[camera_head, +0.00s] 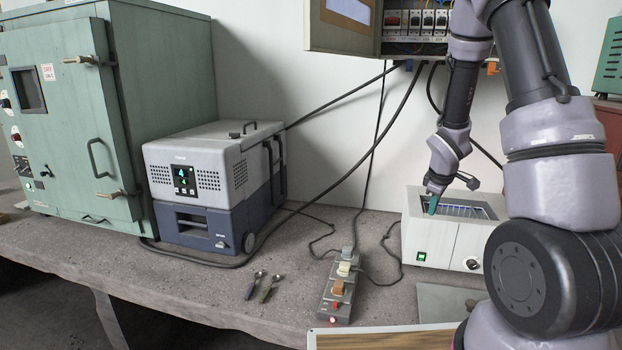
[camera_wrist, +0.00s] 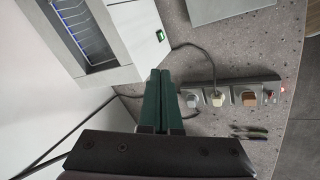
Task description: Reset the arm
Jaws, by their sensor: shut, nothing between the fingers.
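My gripper (camera_head: 433,203) is at the right of the head view, at the left end of the white bath-like box (camera_head: 434,243) with a wire rack in its open top. In the wrist view my gripper (camera_wrist: 161,75) has its two green fingers together, with nothing between them. The box also shows in the wrist view (camera_wrist: 128,40), ahead and to the left of the fingertips. From the head view I cannot tell whether the fingertips touch the box. My arm reaches down from the upper right and hides part of the bench and wall.
A power strip (camera_head: 337,302) with plugs and cables lies on the concrete bench (camera_head: 215,286). A grey-blue portable unit (camera_head: 215,190) and a green cabinet (camera_head: 75,120) stand at left. An open breaker box (camera_head: 385,30) hangs above.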

